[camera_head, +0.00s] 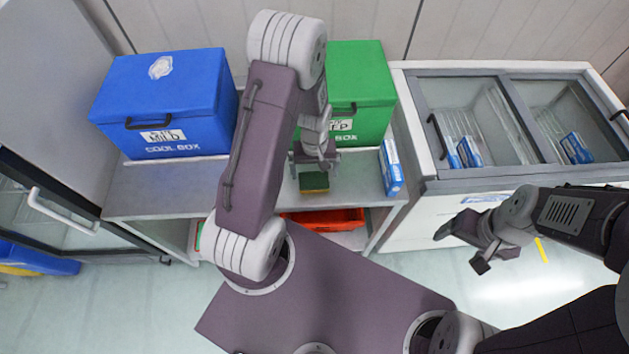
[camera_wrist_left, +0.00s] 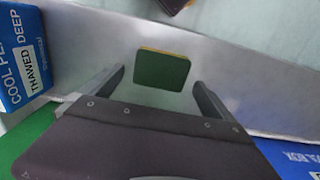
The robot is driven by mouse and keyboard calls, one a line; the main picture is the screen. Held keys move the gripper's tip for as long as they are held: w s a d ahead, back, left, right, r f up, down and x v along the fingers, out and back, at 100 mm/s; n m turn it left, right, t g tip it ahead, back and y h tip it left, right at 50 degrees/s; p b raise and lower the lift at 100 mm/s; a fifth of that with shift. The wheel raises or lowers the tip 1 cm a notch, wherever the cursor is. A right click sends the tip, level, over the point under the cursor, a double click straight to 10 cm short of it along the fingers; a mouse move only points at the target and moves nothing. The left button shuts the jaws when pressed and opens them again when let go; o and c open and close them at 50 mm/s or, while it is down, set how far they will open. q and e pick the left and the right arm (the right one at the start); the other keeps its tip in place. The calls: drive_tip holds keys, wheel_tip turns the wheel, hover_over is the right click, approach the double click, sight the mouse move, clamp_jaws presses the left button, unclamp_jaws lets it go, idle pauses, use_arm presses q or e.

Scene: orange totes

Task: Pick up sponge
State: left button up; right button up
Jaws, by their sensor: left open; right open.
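The sponge (camera_head: 314,183) is a small green block with a yellow layer beneath. It lies on the grey metal table (camera_head: 165,187), in front of the green cool box. My left gripper (camera_head: 315,166) is right behind and above it, pointing down. In the left wrist view the sponge (camera_wrist_left: 162,70) lies ahead, between the lines of the two spread fingers (camera_wrist_left: 158,88), with nothing held. Whether the fingertips are level with it is hard to tell. My right gripper (camera_head: 462,252) is open and empty, over the floor before the freezer.
A blue cool box (camera_head: 190,90) and a green cool box (camera_head: 365,85) stand on the table. A blue-white carton (camera_head: 391,166) stands at its right end. An orange tote (camera_head: 335,218) is below. A chest freezer (camera_head: 440,190) stands right.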

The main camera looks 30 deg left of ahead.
sight(314, 179)
use_arm(q)
drive_tip(key=f, duration=0.4)
drive_tip(key=shift+a, duration=0.2)
drive_tip(key=c, duration=1.3)
drive_tip(key=shift+r, duration=0.45)
wheel_tip(314, 179, up, 3)
drive_tip(key=shift+w, duration=0.1)
drive_tip(key=s+d+r, duration=0.1)
drive_tip(key=d+r, duration=0.1)
drive_tip(key=d, duration=0.1)
drive_tip(key=s+d+r, duration=0.1)
drive_tip(key=d+r, duration=0.1)
drive_tip(key=d, duration=0.2)
drive_tip(key=s+d+r, duration=0.1)
drive_tip(key=d+r, duration=0.2)
drive_tip(key=d, duration=0.1)
drive_tip(key=shift+s+d+b, duration=0.15)
drive_tip(key=shift+s+b, duration=0.25)
